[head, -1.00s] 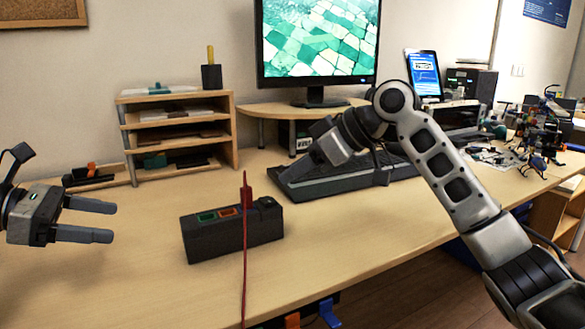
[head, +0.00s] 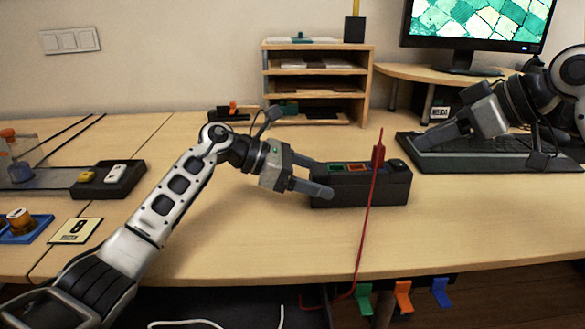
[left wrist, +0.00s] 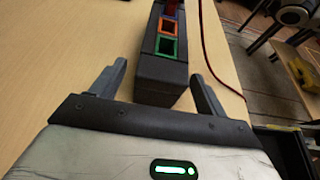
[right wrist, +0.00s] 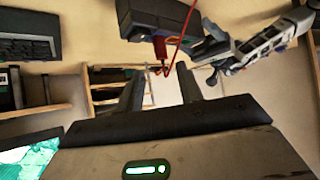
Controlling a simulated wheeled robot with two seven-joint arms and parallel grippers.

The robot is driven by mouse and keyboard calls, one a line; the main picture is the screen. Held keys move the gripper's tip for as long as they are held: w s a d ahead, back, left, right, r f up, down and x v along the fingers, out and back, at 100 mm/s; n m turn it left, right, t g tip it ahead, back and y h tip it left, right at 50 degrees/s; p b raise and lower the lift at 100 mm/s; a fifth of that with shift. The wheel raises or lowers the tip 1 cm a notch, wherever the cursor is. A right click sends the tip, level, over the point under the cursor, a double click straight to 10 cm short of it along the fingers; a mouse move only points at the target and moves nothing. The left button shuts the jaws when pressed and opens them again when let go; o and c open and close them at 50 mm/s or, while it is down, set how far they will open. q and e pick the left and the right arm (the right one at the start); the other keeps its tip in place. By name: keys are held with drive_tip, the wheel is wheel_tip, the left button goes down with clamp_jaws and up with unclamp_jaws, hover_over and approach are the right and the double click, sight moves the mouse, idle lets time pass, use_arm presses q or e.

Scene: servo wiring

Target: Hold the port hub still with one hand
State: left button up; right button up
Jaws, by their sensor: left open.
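The port hub (head: 375,190) is a dark oblong box on the desk, with green and orange ports on top and a red plug with a red cable (head: 368,220) at its right part. My left gripper (head: 323,178) is at the hub's left end, open. In the left wrist view the hub's near end (left wrist: 158,88) lies between the two spread fingers, with a gap on each side; no contact shows. My right gripper (head: 420,146) hangs over the keyboard. In the right wrist view its fingers (right wrist: 158,88) are apart with nothing between them.
A black keyboard (head: 480,160) lies right of the hub. A wooden shelf (head: 318,97) stands behind. A dark box with yellow and white switches (head: 108,180) and a card marked 8 (head: 76,231) are on the left. Colored clips (head: 403,297) hang below the desk edge. The desk in front is clear.

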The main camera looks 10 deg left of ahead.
use_arm(q)
drive_tip(key=shift+w+d+f, duration=0.1)
drive_tip(key=shift+d+f, duration=0.1)
drive_tip(key=shift+d, duration=0.35)
drive_tip(key=c, duration=1.2)
drive_tip(key=shift+o, duration=0.2)
use_arm(e)
drive_tip(key=shift+o, duration=1)
use_arm(q)
drive_tip(key=shift+a, duration=0.1)
use_arm(e)
drive_tip(key=s+a+f+m+t+y, duration=0.15)
drive_tip(key=a+f+t, duration=0.25)
drive_tip(key=a, duration=0.8)
drive_tip(key=m+t+h, duration=0.6)
drive_tip(key=m+t, duration=0.2)
approach(379, 155)
drive_tip(key=shift+n, duration=0.25)
drive_tip(key=x, duration=1)
drive_tip(key=shift+w, duration=0.35)
